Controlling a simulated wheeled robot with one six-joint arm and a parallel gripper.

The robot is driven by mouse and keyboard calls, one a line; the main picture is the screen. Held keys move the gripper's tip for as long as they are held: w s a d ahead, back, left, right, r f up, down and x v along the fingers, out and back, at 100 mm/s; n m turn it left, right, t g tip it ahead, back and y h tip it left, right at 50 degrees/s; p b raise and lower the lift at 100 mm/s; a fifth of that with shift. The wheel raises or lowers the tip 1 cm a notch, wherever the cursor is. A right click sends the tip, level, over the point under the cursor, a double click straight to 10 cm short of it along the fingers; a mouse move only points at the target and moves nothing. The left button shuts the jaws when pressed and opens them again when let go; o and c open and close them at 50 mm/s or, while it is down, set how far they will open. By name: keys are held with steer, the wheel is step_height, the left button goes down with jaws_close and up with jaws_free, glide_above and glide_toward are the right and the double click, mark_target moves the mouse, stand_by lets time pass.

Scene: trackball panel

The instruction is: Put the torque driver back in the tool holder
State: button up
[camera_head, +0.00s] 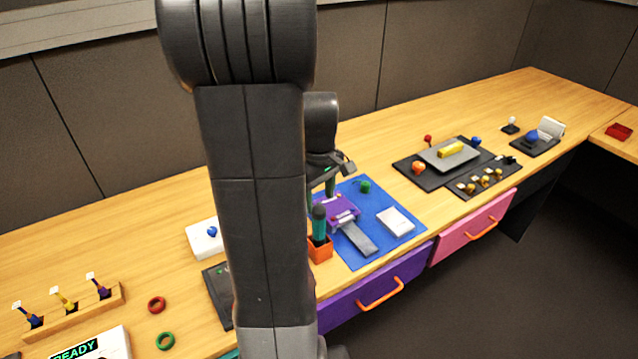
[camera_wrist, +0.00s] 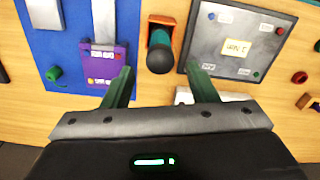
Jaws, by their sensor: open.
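The torque driver (camera_head: 319,222), with a teal handle and a dark rounded top, stands about upright in the orange tool holder (camera_head: 320,250) in the head view. In the wrist view, the driver's dark round end (camera_wrist: 160,59) points towards the camera, with part of the holder (camera_wrist: 161,20) behind it. My gripper (camera_wrist: 160,82) is open and empty. Its two green fingers lie to either side of the driver in the wrist view and do not visibly touch it. In the head view my gripper (camera_head: 332,183) is above and behind the driver, partly hidden by my arm.
A blue mat (camera_head: 361,256) with a purple device (camera_head: 338,211), a grey strap and a white pad (camera_head: 395,221) lies right of the holder. A purple drawer (camera_head: 365,297) is below the front edge.

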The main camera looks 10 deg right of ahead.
steer(key=shift+r, duration=2)
steer(key=shift+c, duration=0.4)
